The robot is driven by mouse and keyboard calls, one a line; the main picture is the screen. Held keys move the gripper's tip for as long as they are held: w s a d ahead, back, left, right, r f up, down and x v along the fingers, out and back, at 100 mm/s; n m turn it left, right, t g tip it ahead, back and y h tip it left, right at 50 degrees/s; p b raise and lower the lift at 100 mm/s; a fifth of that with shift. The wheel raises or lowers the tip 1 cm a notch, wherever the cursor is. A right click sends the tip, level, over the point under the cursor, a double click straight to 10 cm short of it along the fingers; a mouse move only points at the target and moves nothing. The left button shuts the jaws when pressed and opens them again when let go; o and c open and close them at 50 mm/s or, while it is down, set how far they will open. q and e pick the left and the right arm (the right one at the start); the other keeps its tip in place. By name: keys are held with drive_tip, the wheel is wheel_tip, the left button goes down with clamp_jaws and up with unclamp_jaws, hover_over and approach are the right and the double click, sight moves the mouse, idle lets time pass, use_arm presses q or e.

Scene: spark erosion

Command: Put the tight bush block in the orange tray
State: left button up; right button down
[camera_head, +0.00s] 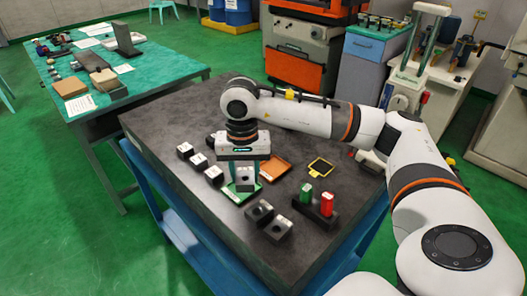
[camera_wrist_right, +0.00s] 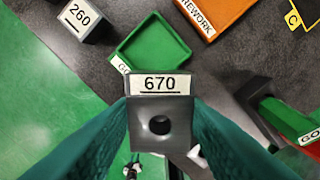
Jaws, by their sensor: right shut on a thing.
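My right gripper (camera_head: 243,177) is shut on a dark grey block (camera_head: 245,182). In the right wrist view this block (camera_wrist_right: 160,118) has a white label reading 670 and a round hole, between my teal fingers. It is over or close beside the green tray (camera_wrist_right: 150,52); its exact height cannot be told. The green tray also shows in the head view (camera_head: 231,196). The orange tray (camera_head: 280,165) lies just right of the gripper and is labelled REWORK in the right wrist view (camera_wrist_right: 222,10). Whether the held block is the tight one cannot be read. My left gripper is not in view.
Several labelled blocks (camera_head: 198,161) stand in a row at left; one reads 260 (camera_wrist_right: 84,22). Two holed blocks (camera_head: 277,229) stand at the front. A dark stand (camera_head: 316,213) holds green and red handled gauges. A yellow-edged square (camera_head: 320,167) lies right of the orange tray.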

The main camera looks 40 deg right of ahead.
drive_tip(key=w+d+r+m+b, duration=0.1)
drive_tip(key=w+d+m+b, duration=0.1)
drive_tip(key=w+d+m, duration=0.4)
drive_tip(key=m, duration=0.3)
hover_over(275, 168)
wheel_tip(275, 168, down, 3)
drive_tip(key=shift+w+r+b, duration=0.1)
drive_tip(key=shift+b, duration=0.3)
wheel_tip(275, 168, down, 4)
drive_tip(key=shift+r+p, duration=0.1)
drive_tip(key=shift+p, duration=0.2)
drive_tip(key=shift+f, duration=0.45)
drive_tip(key=shift+f, duration=0.1)
